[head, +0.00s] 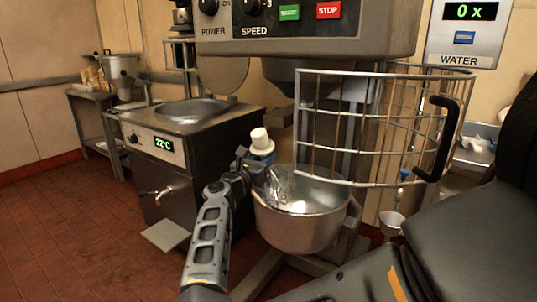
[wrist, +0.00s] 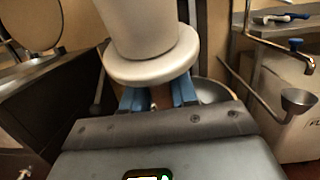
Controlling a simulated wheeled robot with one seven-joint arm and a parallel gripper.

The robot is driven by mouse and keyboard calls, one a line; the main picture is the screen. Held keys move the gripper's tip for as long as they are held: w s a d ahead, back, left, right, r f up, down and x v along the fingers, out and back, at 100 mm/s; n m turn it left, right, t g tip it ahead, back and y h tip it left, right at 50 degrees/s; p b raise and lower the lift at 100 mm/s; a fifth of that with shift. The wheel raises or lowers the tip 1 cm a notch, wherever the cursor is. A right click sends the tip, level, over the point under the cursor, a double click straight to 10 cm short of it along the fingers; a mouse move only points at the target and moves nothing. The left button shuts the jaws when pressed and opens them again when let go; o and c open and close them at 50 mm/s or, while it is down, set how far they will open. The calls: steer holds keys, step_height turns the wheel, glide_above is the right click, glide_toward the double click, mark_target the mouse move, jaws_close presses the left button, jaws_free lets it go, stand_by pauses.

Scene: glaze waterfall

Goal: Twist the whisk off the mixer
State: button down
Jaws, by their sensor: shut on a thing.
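The mixer (head: 390,30) has a grey head with a power knob, a speed knob and green and red buttons. My gripper (head: 262,155) is at the left rim of the steel bowl (head: 300,232), below the mixer head. Its blue fingers are shut on the whisk's pale hub (head: 260,136); they also show in the wrist view (wrist: 157,97), around the hub below its wide flange (wrist: 150,68). The whisk's wires (head: 279,184) show at the bowl's left side. The hub's top appears free of the mixer head in the head view.
The wire guard (head: 335,183) with a black handle (head: 437,140) stands out to the right over the bowl. A steel cooker (head: 165,148) stands to the left. A water panel (head: 466,38) and a small cup (head: 391,222) are at the right. The red floor at left is clear.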

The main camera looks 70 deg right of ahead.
steer(key=w+a+r+p, duration=0.1)
steer(key=a+p, duration=0.3)
steer(key=a, duration=0.3)
steer(key=shift+w+r, duration=0.3)
steer(key=shift+w, duration=0.05)
steer(key=shift+a, duration=0.15)
stand_by(0.5)
